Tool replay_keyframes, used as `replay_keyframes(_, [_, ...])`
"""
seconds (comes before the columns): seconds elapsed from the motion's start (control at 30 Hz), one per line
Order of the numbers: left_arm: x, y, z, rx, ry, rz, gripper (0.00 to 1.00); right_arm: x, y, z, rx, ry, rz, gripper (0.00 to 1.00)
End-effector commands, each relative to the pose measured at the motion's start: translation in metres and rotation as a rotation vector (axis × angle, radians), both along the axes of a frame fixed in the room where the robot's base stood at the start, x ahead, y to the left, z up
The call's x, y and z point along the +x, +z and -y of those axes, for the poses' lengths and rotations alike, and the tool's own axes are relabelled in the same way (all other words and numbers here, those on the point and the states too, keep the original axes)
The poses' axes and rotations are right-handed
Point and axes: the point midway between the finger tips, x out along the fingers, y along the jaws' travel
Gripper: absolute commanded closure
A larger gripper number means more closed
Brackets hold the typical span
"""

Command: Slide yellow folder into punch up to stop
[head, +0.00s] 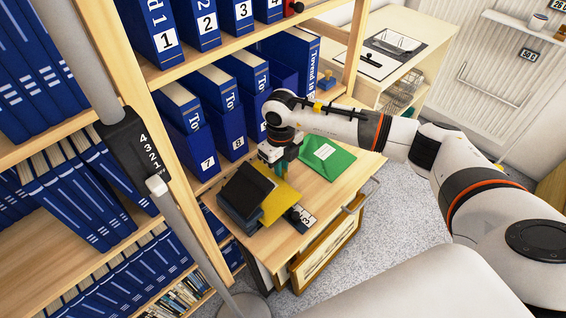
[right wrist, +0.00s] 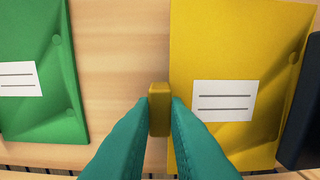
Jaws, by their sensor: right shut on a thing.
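The yellow folder (head: 280,205) lies flat on the wooden desk top, with a white label (right wrist: 223,101) in the right wrist view. The dark punch (head: 242,197) stands at its left in the head view; a dark edge of it (right wrist: 306,110) shows at the right of the wrist view. The folder's far edge is close to the punch; I cannot tell how far in it is. My right gripper (head: 284,168) is above the folder's edge away from the punch. Its teal fingers (right wrist: 159,112) are shut on a small yellow tab at that edge. My left gripper is out of view.
A green folder (head: 327,157) lies on the desk beyond my gripper. A dark number plate (head: 300,218) lies by the yellow folder. Blue binders (head: 203,152) fill the shelf behind. A grey pole with a numbered black box (head: 135,148) stands at the left.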

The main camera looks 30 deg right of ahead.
Motion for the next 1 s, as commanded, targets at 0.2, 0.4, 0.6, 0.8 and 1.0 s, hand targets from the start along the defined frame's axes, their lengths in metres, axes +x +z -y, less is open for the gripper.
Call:
replay_keyframes(0.2, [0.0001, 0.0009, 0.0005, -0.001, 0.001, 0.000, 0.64, -0.0019, 0.0001, -0.0058, 0.001, 0.000, 0.000, 1.00])
replay_keyframes(0.4, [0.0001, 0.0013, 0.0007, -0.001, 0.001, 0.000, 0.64, -0.0031, 0.0000, -0.0093, 0.001, 0.001, 0.000, 1.00])
replay_keyframes(0.6, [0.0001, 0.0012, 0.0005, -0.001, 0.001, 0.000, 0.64, -0.0034, -0.0001, -0.0096, 0.001, 0.001, 0.000, 1.00])
replay_keyframes(0.8, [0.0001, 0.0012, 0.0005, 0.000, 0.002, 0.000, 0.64, -0.0033, -0.0002, -0.0094, 0.001, 0.001, 0.000, 0.61])
replay_keyframes(1.0, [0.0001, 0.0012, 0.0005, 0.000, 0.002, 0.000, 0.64, -0.0033, -0.0003, -0.0090, 0.000, 0.000, 0.000, 0.61])
